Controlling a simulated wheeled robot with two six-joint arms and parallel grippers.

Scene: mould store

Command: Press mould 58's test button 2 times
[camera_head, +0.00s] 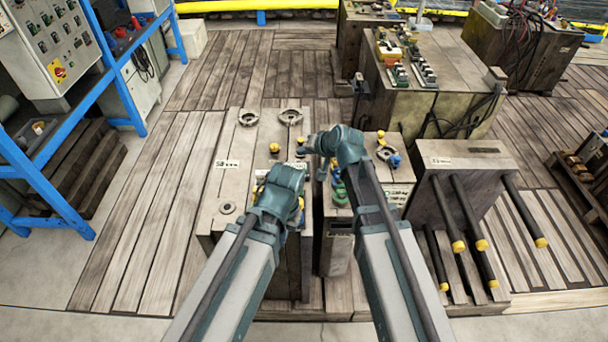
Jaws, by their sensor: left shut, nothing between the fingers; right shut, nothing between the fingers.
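The left grey mould block (212,205) carries a small white label (227,164) that appears to read 58. On its top are round metal rings (248,118) and a yellow knob (273,148). I cannot make out which part is the test button; some fittings are behind my arms. My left gripper (284,183) is over the right side of this block, shut, its fingertips mostly hidden by the wrist. My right gripper (308,147) is shut and empty, further back near the gap between this block and the middle block. I cannot tell whether either touches anything.
The middle block (397,179) has yellow, blue and green fittings. A right block (437,157) has dark rods with yellow ends sticking out in front. A blue-framed rack (130,100) is at left. Plank floor between is clear.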

